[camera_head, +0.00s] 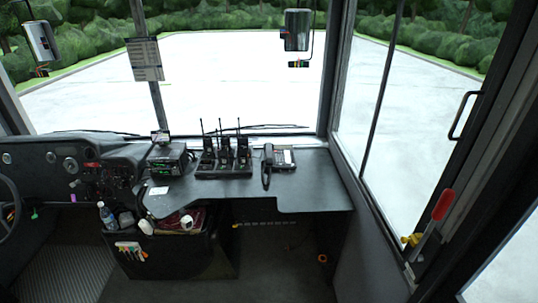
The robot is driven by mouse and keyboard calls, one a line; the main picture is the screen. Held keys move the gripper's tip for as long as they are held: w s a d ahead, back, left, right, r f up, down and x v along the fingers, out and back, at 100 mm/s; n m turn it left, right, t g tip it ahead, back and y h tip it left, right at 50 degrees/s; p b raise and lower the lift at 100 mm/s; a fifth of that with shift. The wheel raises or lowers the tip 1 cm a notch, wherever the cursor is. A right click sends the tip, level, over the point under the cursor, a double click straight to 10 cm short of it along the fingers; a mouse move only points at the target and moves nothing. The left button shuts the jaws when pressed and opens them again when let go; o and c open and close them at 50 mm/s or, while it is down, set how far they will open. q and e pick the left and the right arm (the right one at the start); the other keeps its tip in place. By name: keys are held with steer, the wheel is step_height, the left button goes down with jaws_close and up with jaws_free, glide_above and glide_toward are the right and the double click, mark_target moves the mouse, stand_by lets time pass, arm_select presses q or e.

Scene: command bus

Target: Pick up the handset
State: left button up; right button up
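A black handset (267,166) lies at the left side of a desk phone (284,158) on the dark counter, in the head view. It looks upright along its length, seated on the phone's cradle side. The phone's keypad side is light grey and sits to the right of the handset. Neither of my grippers shows in this view, so nothing is seen touching the handset.
Several walkie-talkies with antennas stand in a charger rack (224,173) left of the phone. A radio unit (168,160) is further left. The dark counter (315,185) is clear right of the phone. A red-handled lever (443,204) is at the right wall.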

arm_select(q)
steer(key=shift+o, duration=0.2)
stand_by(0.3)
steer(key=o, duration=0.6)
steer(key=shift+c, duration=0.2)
